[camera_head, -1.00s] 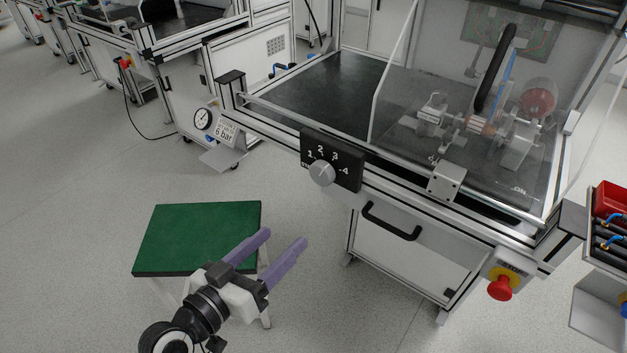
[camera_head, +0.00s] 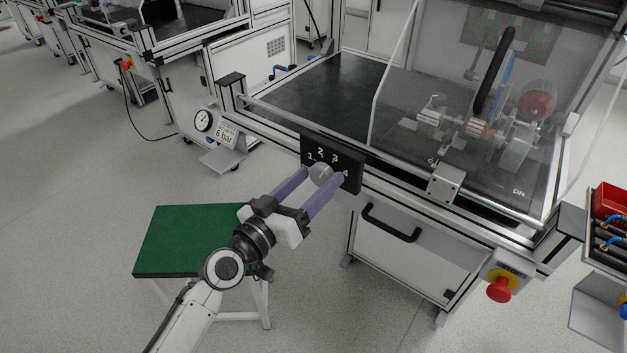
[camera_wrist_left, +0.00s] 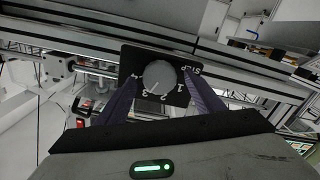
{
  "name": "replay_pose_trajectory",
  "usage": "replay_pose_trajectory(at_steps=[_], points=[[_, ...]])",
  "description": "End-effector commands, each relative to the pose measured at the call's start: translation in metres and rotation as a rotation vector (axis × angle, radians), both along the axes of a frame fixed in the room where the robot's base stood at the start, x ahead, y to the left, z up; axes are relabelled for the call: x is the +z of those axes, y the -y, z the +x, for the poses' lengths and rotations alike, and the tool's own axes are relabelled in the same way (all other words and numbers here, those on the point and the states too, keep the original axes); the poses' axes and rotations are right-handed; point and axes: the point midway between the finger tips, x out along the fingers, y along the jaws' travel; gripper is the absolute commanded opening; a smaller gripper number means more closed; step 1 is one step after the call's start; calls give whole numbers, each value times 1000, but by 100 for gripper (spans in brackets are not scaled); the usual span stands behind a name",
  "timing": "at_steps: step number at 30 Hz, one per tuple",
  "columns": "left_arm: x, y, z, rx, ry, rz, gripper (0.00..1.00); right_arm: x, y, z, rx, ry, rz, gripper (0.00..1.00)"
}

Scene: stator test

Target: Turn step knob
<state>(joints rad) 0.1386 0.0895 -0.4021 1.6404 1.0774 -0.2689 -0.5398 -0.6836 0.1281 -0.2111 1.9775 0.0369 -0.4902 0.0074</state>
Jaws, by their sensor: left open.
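The step knob (camera_head: 320,174) is a round grey knob on a black plate (camera_head: 350,164) with white numbers, on the front rail of the test bench. In the left wrist view the knob (camera_wrist_left: 159,76) shows a thin pointer line on its face, and the plate (camera_wrist_left: 132,58) reads STEP with numbers. My left gripper (camera_head: 323,178) is open, with its purple fingers on either side of the knob. In the left wrist view the fingers (camera_wrist_left: 160,84) also flank the knob, with gaps visible. Whether they touch it I cannot tell. My right gripper is not in view.
A black drawer handle (camera_head: 391,222) is below the plate. A red stop button (camera_head: 499,289) is on the bench's front right. A green-topped stool (camera_head: 180,240) stands left of my arm. A clear guard (camera_head: 400,85) covers the bench's right part.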

Motion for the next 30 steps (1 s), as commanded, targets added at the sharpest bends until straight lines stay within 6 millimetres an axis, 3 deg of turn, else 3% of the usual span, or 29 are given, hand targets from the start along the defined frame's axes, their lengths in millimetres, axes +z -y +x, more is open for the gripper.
replay_pose_trajectory(at_steps=[7,15,30], points=[[0,1,1,0,-1,0,62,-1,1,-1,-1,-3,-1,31],[0,1,0,0,-1,0,20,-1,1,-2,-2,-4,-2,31],[-1,0,1,0,-92,-125,20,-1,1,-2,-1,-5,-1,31]])
